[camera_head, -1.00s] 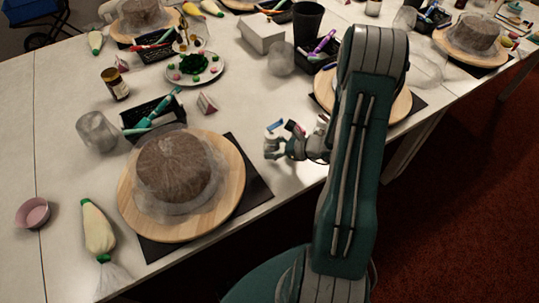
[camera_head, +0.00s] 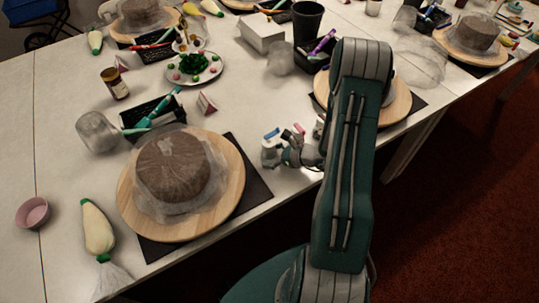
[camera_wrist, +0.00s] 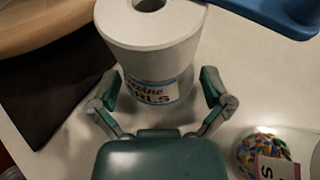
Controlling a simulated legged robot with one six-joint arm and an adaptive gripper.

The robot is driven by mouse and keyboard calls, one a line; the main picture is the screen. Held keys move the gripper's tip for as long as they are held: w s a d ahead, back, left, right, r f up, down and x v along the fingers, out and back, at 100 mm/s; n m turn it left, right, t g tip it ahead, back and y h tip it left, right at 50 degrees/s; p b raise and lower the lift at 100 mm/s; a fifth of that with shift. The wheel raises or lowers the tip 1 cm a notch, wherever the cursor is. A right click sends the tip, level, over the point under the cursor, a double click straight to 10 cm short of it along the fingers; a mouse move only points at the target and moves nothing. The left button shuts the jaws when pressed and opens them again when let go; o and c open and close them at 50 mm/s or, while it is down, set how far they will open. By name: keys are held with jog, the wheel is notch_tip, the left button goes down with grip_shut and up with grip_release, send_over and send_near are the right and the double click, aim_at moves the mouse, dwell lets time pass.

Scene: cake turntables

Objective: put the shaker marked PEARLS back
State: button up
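The white shaker (camera_wrist: 152,48) stands right in front of my gripper in the wrist view. It has a round opening in its top, and its partly visible label ends in "RLS". My gripper (camera_wrist: 162,88) has one finger on each side of the shaker's labelled part. The fingers are spread, and a small gap shows at the right finger; contact on the left is unclear. In the head view my gripper (camera_head: 288,153) is low over the table's front edge, with the whitish shaker (camera_head: 268,151) at its left end.
A wooden turntable (camera_head: 228,205) with a wrapped cake stands on a dark mat (camera_head: 252,178) left of my gripper. A blue object (camera_wrist: 275,12) lies beyond the shaker. Another turntable (camera_head: 398,105) is behind my arm.

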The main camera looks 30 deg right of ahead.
jog(key=shift+r, duration=0.1)
jog(key=shift+s+d+r, duration=0.15)
jog(key=shift+s+d, duration=0.05)
jog(key=shift+d, duration=0.05)
jog(key=v, duration=1.1)
jog(key=shift+r, duration=0.1)
jog(key=s+a+r+n+g+h, duration=0.1)
jog(key=s+a+r+n+g, duration=0.1)
jog(key=a+r+n+g, duration=0.9)
jog(key=s+a+r+n+t+h, duration=0.3)
jog(key=s+a+r+n+h, duration=0.1)
jog(key=r+n, duration=0.4)
jog(key=s+a+r+n+t+h, duration=0.3)
jog(key=s+a+r+n, duration=0.2)
jog(key=r+n, duration=0.3)
jog(key=shift+r+n+h, duration=0.4)
jog(key=shift+r, duration=0.25)
jog(key=shift+d, duration=0.1)
